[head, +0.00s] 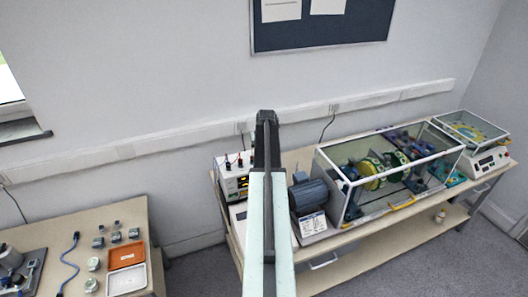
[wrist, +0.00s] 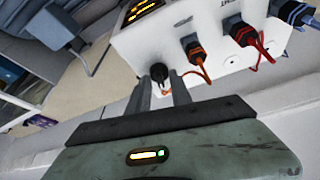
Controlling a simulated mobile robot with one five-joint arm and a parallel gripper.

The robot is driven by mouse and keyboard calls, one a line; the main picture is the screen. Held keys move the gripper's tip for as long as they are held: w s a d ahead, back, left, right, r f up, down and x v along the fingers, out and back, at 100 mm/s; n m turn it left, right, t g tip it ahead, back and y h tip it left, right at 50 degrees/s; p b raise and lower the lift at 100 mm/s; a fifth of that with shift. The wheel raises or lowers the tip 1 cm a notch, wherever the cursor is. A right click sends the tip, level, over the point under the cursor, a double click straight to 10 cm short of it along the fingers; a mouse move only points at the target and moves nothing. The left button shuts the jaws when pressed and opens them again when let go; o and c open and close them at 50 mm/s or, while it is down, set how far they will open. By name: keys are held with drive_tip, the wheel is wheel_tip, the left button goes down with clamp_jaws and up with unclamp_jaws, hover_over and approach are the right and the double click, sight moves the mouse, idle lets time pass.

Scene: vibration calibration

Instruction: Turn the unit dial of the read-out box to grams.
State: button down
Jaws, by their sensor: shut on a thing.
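The read-out box (head: 226,184) is a white box with a lit yellow display on the long bench, partly hidden behind my arm in the head view. In the wrist view the box (wrist: 150,42) appears tilted, with an orange-lit display (wrist: 142,10) at the top. The unit dial (wrist: 158,71) is a small black knob low on its front. My gripper (wrist: 160,78) has its two grey fingers on either side of the dial and is shut on it. Which unit the dial points to cannot be read. In the head view my arm hides the dial.
Orange and red plugs (wrist: 193,46) with cables stick out of the box close beside the dial. On the bench a blue motor (head: 309,195) and a clear-covered rotor rig (head: 390,170) stand to the right. A second table (head: 130,215) with small parts stands at the left.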

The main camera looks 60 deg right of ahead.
drive_tip(key=m+g, duration=0.1)
drive_tip(key=m, duration=0.4)
drive_tip(key=shift+g+h, duration=0.4)
drive_tip(key=shift+m, duration=0.3)
drive_tip(key=c, duration=1.2)
unclamp_jaws()
drive_tip(key=shift+w, duration=0.1)
drive_tip(key=p+v, duration=0.7)
drive_tip(key=shift+a+r, duration=0.2)
drive_tip(key=shift+r, duration=0.15)
